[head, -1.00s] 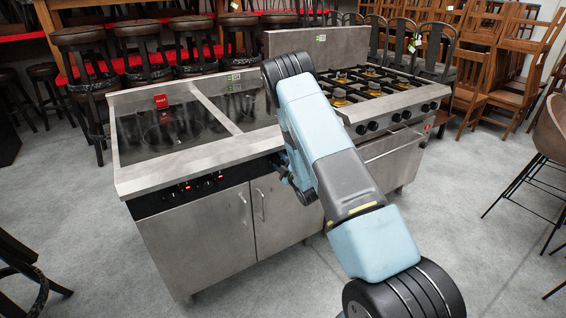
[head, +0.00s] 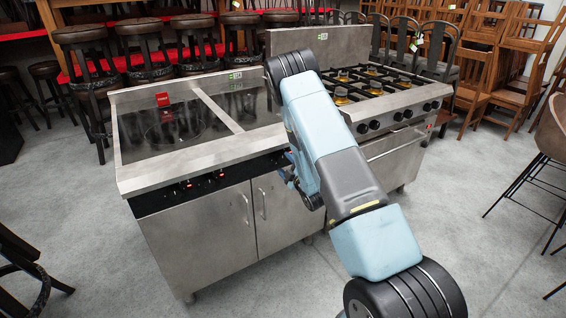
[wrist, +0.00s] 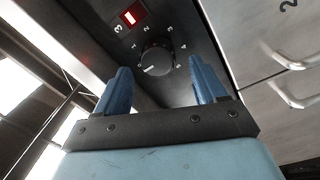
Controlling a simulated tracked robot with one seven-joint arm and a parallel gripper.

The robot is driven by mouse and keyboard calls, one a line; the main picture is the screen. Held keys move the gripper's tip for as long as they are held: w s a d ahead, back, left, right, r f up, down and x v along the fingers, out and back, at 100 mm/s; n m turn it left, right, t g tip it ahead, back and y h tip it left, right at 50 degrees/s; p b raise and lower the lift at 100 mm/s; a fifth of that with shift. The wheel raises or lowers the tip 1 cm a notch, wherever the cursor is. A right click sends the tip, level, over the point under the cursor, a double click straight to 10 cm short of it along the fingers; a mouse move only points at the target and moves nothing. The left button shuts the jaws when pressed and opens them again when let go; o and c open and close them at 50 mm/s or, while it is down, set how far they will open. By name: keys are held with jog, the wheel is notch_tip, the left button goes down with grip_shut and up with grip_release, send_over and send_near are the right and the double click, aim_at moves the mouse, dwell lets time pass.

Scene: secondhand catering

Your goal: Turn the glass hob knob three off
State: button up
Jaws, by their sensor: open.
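A round dark knob (wrist: 157,60) sits on the black control panel (wrist: 190,20), ringed by printed numbers 1 to 4, with a printed 3 nearby. Its pale pointer line points to the lower left in the wrist view. A small red display (wrist: 132,15) beside it is lit. My gripper (wrist: 160,66) is open, its blue fingers appearing either side of the knob, apart from it in the picture; I cannot tell the depth gap.
Steel cabinet doors (head: 205,235) with handles lie below the panel. A gas range (head: 375,90) with its own knobs stands to the right. Stools (head: 85,65) and stacked chairs (head: 500,60) stand behind. The grey floor in front is mostly clear.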

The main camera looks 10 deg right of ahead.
jog(key=v, duration=1)
jog(key=shift+f, duration=0.15)
notch_tip(320, 180, up, 20)
jog(key=w+d+m+g+h, duration=0.2)
jog(key=m+g+h, duration=0.25)
jog(key=m, duration=0.35)
jog(key=s+r+m+g+h, duration=0.1)
jog(key=s+r+m+g, duration=0.25)
jog(key=s+r, duration=0.75)
jog(key=s+a+r+m+g, duration=0.2)
jog(key=s+r, duration=0.1)
jog(key=s, duration=1)
jog(key=s+a+r+m+g, duration=0.2)
jog(key=s+r, duration=0.2)
jog(key=s, duration=1)
jog(key=shift+a+r+m, duration=0.15)
jog(key=shift+r+m, duration=0.05)
jog(key=shift+m, duration=0.15)
jog(key=shift+s+y, duration=0.1)
jog(key=shift+y, duration=0.15)
